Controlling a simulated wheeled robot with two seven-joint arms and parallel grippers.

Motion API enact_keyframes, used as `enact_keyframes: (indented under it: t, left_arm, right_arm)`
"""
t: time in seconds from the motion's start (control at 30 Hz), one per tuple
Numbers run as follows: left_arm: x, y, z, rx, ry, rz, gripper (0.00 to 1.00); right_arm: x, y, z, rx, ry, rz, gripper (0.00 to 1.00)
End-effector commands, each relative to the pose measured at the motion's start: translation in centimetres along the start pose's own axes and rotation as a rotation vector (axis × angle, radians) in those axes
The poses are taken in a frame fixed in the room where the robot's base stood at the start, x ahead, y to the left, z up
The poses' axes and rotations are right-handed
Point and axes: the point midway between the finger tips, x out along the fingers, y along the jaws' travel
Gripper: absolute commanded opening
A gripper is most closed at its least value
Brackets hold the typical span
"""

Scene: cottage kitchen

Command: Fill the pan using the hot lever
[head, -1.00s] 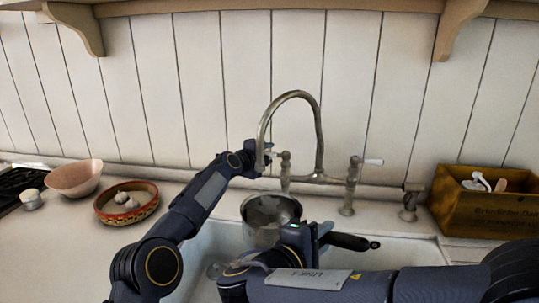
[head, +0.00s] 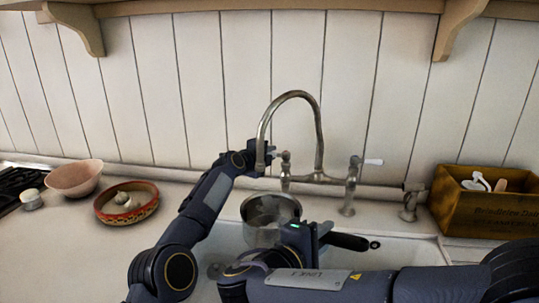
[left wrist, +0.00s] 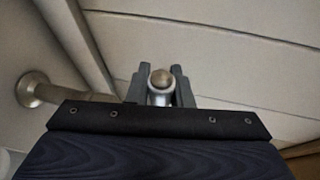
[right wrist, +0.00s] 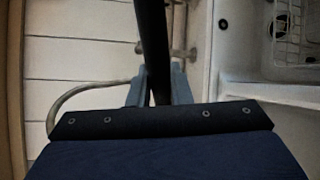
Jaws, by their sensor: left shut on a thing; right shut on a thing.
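A metal pan (head: 270,208) with a black handle (head: 347,242) is held at the sink, below the spout of the metal faucet (head: 319,130). My right gripper (head: 318,232) is shut on the handle, which runs between its fingers in the right wrist view (right wrist: 152,45). My left gripper (head: 270,157) is at the left faucet lever, partly hidden behind the spout in the head view. In the left wrist view its fingers are shut on the lever (left wrist: 160,82), whose rounded end shows between them. I cannot make out a water stream clearly.
The white sink (head: 400,250) lies under the pan. A patterned bowl (head: 127,214) with garlic and a pink bowl (head: 75,180) stand on the counter at left. The right lever (head: 373,162) has a white handle. A wooden box (head: 480,213) stands at right.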

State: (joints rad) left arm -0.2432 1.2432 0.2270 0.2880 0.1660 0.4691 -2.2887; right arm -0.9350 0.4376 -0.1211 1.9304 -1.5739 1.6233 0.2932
Motion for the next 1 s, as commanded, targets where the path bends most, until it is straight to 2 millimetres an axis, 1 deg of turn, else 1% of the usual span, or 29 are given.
enact_keyframes:
  t: [0.2, 0.33, 0.53, 0.87, 0.9, 1.0]
  left_arm:
    - [-0.02, -0.03, -0.12, 0.000, -0.008, 0.003, 0.00]
    - [-0.18, 0.01, -0.41, -0.007, -0.057, 0.010, 0.00]
    - [-0.67, 0.09, -0.28, -0.021, -0.122, 0.001, 0.00]
    - [-0.71, 0.15, -0.19, -0.027, -0.129, -0.001, 0.00]
    - [-0.72, 0.15, -0.18, -0.027, -0.129, -0.001, 0.25]
    - [-0.72, 0.15, -0.17, -0.027, -0.129, -0.001, 0.38]
  right_arm:
    - [-0.02, 0.10, 0.01, 0.003, 0.000, 0.001, 0.00]
    - [-0.02, 0.10, 0.01, 0.003, 0.000, 0.001, 0.00]
    - [-0.01, 0.09, 0.01, 0.003, 0.000, 0.001, 0.00]
    - [-0.01, 0.09, 0.01, 0.003, 0.000, 0.001, 0.00]
    - [-0.01, 0.09, 0.01, 0.003, 0.000, 0.001, 0.00]
    - [-0.01, 0.09, 0.01, 0.003, 0.000, 0.001, 0.00]
